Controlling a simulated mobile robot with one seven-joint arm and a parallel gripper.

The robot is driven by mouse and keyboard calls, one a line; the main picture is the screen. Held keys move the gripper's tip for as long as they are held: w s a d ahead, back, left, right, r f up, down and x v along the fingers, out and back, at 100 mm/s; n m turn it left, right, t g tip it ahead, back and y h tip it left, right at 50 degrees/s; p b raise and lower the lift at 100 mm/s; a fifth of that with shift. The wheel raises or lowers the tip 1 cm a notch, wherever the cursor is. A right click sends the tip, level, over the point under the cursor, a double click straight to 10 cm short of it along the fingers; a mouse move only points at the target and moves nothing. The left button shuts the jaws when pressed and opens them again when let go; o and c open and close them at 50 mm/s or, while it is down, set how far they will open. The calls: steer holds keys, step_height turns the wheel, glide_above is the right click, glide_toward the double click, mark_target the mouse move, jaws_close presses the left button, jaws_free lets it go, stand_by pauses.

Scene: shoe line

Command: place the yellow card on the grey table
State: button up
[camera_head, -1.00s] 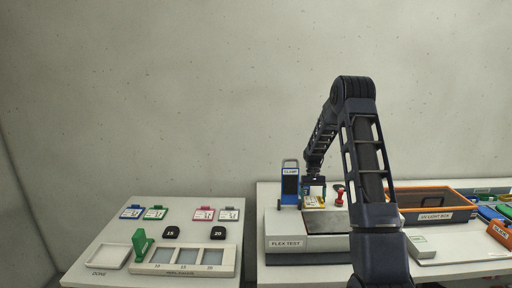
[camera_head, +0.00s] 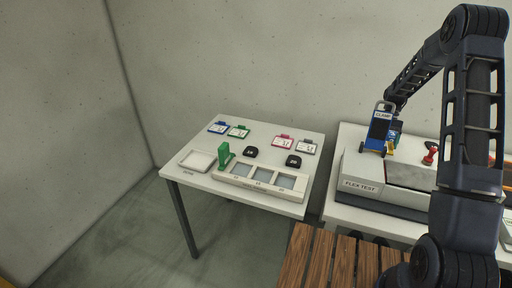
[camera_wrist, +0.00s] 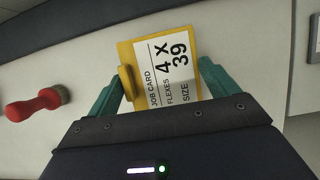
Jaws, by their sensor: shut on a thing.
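The yellow card (camera_wrist: 165,68) is a job card with a white printed face reading "4 X 39". In the wrist view, my gripper (camera_wrist: 162,80) is shut on it, with a teal finger on either side. In the head view, a small piece of the yellow card (camera_head: 391,147) shows below my gripper (camera_head: 394,128), beside the blue clamp and above the flex test unit; the rest is hidden. The pale grey table (camera_head: 309,208) stands at the left, well apart from my gripper.
On the pale table are blue (camera_head: 218,127), green (camera_head: 238,131), pink (camera_head: 283,141) and grey (camera_head: 306,146) cards, two black blocks, a tray (camera_head: 197,160) and a three-window holder (camera_head: 262,177). The flex test unit (camera_head: 363,186), red-handled tool (camera_head: 430,154) and wooden slats (camera_head: 318,260) are at right.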

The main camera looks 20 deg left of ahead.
steer(key=a, duration=0.4)
steer(key=a+r, duration=0.1)
steer(key=a, duration=0.3)
steer(key=a+r, duration=0.1)
steer(key=a, duration=0.3)
steer(key=shift+r, duration=0.1)
steer(key=s+a+r, duration=0.1)
steer(key=s+a, duration=0.1)
steer(key=a, duration=0.5)
steer(key=s+a+r, duration=0.1)
steer(key=a+r, duration=0.1)
steer(key=a, duration=0.5)
step_height(320, 180, up, 5)
glide_above(270, 161)
steer(key=w, duration=0.1)
steer(key=f, duration=1.9)
steer(key=shift+w+d+f, duration=0.1)
steer(key=shift+w+f, duration=0.1)
steer(key=shift+f, duration=0.2)
steer(key=o, duration=0.9)
steer(key=shift+f, duration=0.1)
steer(key=shift+o, duration=0.2)
steer(key=v, duration=1.2)
